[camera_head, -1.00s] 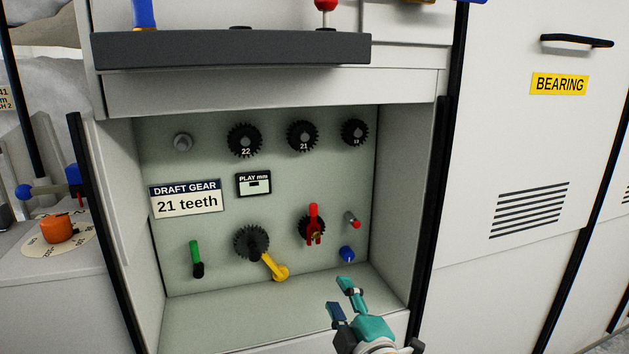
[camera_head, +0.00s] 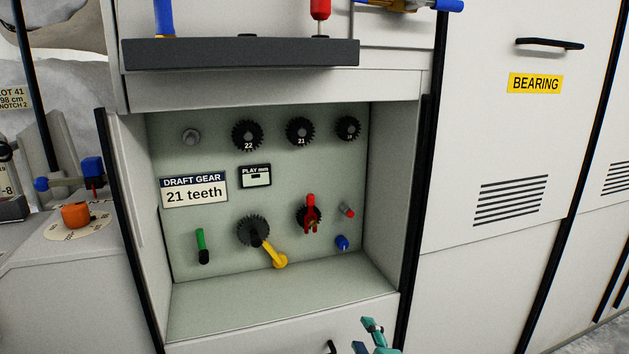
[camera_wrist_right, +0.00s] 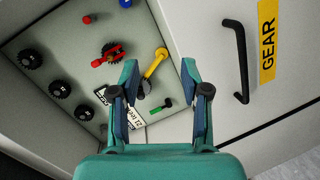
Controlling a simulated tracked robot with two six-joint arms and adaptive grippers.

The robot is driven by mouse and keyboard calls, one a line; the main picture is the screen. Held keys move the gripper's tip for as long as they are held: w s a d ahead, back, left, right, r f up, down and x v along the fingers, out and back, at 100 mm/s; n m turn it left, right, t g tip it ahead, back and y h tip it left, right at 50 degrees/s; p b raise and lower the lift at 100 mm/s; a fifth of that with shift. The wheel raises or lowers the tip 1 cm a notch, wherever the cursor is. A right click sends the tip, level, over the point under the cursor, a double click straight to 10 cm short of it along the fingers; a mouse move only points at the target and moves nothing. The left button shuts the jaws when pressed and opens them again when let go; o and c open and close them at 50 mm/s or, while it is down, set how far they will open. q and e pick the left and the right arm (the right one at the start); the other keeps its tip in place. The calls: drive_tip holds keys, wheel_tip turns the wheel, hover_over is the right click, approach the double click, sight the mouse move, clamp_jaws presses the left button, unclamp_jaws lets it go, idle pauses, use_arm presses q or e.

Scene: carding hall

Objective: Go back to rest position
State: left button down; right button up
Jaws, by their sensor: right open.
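My right gripper (camera_head: 367,338) shows at the bottom edge of the head view, in front of the cabinet's lower front, mostly cut off. In the right wrist view its two fingers (camera_wrist_right: 160,88) are spread apart with nothing between them. The left gripper is not in view. Behind the right gripper is the open gear recess (camera_head: 270,305) with a "21 teeth" draft gear sign (camera_head: 194,190). The gripper is apart from everything in the recess.
The recess holds several dark gears (camera_head: 247,135), a yellow crank (camera_head: 276,258), a red-handled gear (camera_head: 310,214), a green lever (camera_head: 202,245) and a blue knob (camera_head: 342,243). A dark shelf (camera_head: 240,53) juts out above. A door handle (camera_head: 549,44) is at right. An orange knob (camera_head: 76,215) is at left.

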drive_tip(key=s+d+f+m+g, duration=0.2)
drive_tip(key=s+f, duration=0.1)
drive_tip(key=f, duration=0.5)
drive_tip(key=s+d+f+m+g, duration=0.1)
drive_tip(key=s+f+g, duration=0.25)
drive_tip(key=f, duration=0.45)
drive_tip(key=s+d+f+m+g, duration=0.2)
drive_tip(key=s+f, duration=0.2)
drive_tip(key=f, duration=0.4)
drive_tip(key=s+a+f+m+g, duration=0.1)
drive_tip(key=s+f+m+g, duration=0.2)
drive_tip(key=s+f+m, duration=0.35)
drive_tip(key=s+a+f+m+g, duration=0.2)
drive_tip(key=s+f+m+g, duration=0.15)
drive_tip(key=s+m, duration=0.6)
wheel_tip(320, 180, up, 29)
drive_tip(key=s+n+p, duration=0.2)
drive_tip(key=p, duration=2.6)
drive_tip(key=shift+f+n+y, duration=0.15)
drive_tip(key=shift+n+y, duration=0.15)
drive_tip(key=shift+y, duration=0.1)
